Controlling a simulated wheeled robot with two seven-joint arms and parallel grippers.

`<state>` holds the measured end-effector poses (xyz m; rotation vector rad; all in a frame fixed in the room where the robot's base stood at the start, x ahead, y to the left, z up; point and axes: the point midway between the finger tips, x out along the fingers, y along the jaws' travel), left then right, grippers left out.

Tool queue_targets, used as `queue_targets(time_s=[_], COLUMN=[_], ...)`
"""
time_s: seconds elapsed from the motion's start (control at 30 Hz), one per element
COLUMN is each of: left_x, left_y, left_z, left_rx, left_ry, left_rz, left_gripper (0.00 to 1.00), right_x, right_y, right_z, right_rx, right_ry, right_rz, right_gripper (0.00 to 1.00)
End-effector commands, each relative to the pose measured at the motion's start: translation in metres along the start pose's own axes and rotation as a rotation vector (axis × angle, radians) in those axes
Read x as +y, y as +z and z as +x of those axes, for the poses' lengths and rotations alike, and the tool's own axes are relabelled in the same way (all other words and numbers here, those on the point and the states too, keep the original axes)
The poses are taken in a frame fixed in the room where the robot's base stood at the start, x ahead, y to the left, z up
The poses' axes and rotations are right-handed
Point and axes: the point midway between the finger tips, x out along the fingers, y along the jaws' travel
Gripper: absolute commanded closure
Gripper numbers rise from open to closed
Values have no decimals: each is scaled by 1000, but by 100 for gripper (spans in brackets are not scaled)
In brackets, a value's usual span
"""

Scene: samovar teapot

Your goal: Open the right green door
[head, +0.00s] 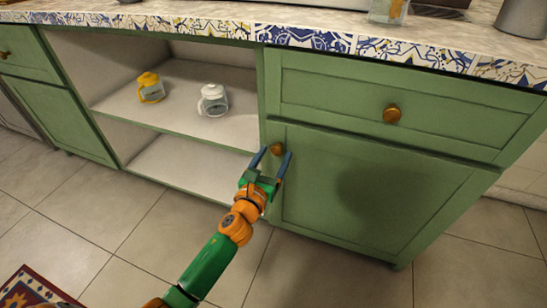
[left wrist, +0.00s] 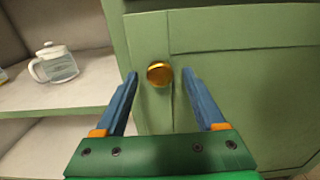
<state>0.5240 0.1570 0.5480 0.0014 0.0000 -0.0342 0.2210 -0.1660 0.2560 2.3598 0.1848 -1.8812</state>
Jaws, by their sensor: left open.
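The right green door (head: 370,195) is shut, below a green drawer in the head view. Its round brass knob (head: 277,149) sits near the door's upper left corner. My left gripper (head: 271,156) is open in front of the door, with its blue fingers on either side of the knob in the picture. In the left wrist view the knob (left wrist: 159,74) shows between and just beyond the fingertips (left wrist: 160,76). The frames do not show clearly whether the fingers touch it. My right gripper is not in view.
A green drawer (head: 340,100) with a brass knob (head: 392,113) is above the door. The tiled floor (head: 330,275) before the door looks clear.

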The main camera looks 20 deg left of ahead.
Motion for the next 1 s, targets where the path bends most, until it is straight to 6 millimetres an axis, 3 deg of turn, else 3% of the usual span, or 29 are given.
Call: queue_targets(time_s=[0.07,0.3,0.33,1.0], left_x=[0,0,0,0], left_y=[0,0,0,0], left_z=[0,0,0,0], left_rx=[0,0,0,0], left_ry=[0,0,0,0], left_rz=[-1,-1,-1,-2], left_gripper=[31,96,100,100], right_x=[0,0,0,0], right_y=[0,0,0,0], right_z=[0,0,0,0], right_rx=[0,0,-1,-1], right_ry=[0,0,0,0], right_rz=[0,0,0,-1], right_gripper=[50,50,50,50])
